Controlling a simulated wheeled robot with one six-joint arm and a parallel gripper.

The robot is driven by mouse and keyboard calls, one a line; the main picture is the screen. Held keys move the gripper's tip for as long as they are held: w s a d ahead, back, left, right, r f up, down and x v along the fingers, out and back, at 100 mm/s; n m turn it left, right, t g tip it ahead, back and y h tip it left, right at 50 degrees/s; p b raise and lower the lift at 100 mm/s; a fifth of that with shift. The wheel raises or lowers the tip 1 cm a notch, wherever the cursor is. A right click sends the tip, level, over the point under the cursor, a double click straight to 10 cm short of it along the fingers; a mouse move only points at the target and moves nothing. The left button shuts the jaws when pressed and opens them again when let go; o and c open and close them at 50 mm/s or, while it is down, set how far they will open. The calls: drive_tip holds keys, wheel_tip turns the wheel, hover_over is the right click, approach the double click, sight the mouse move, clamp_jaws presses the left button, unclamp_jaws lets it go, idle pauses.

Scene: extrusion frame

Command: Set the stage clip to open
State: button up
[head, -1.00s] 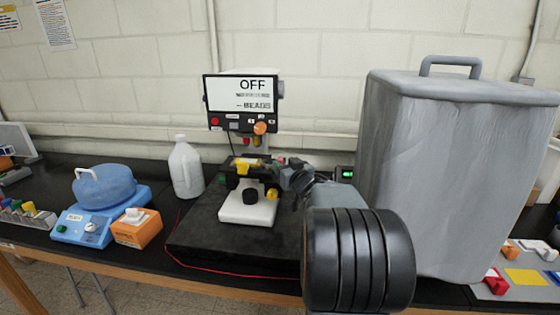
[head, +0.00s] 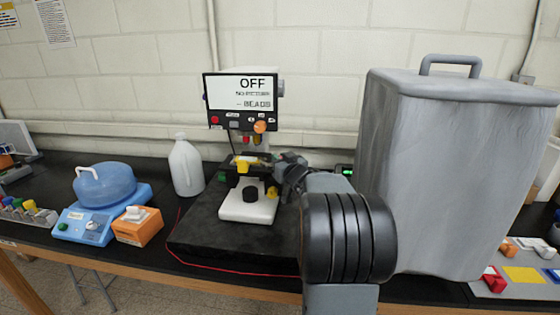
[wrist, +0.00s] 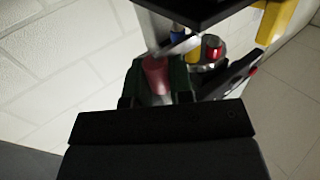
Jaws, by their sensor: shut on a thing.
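The microscope (head: 248,205) has a white base, a dark stage and a yellow piece (head: 243,165) on the stage, which may be the stage clip; its setting is too small to read. My gripper (head: 277,178) is at the right side of the stage, largely blending with the dark parts there. In the wrist view my gripper (wrist: 157,88) has its dark green fingers close on both sides of a pinkish-red piece (wrist: 157,72). Whether that piece belongs to the clip cannot be told. Blue, red and yellow-ringed parts show just beyond it.
The monitor (head: 241,98) above the microscope reads OFF. A white jug (head: 186,168) and an orange box (head: 138,227) stand to the left. A large grey covered box (head: 440,175) stands close on the right of my arm. A yellow part (wrist: 280,20) hangs at the wrist view's upper right.

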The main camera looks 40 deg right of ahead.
clamp_jaws()
